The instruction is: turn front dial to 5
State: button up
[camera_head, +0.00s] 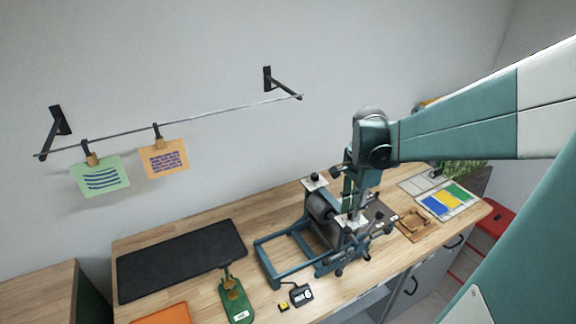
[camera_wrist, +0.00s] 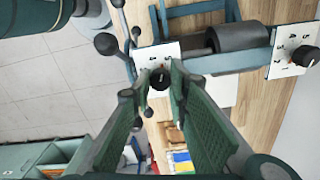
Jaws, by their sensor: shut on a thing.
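The press (camera_head: 318,235) is a blue-grey frame with a dark roller, standing on the wooden bench. The front dial (camera_wrist: 159,79) is a black knob on a white numbered plate (camera_wrist: 158,54). The plate also shows in the head view (camera_head: 352,222) below my gripper. My gripper (camera_wrist: 160,84) points down, with a fingertip on each side of this knob, shut on it. A small reddish mark shows by the knob; the number it points to cannot be read. The back dial (camera_head: 315,179) is a similar black knob on its own white plate, also in the wrist view (camera_wrist: 306,57).
Colour cards (camera_head: 445,200) and a wooden frame (camera_head: 413,224) lie right. Black-knobbed handles (camera_wrist: 105,44) stand close beside my fingers.

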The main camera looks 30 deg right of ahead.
jog(key=shift+m, duration=0.5)
jog(key=o, duration=0.9)
jog(key=shift+r, duration=0.2)
jog(key=shift+r, duration=5.85)
jog(key=shift+a, duration=0.1)
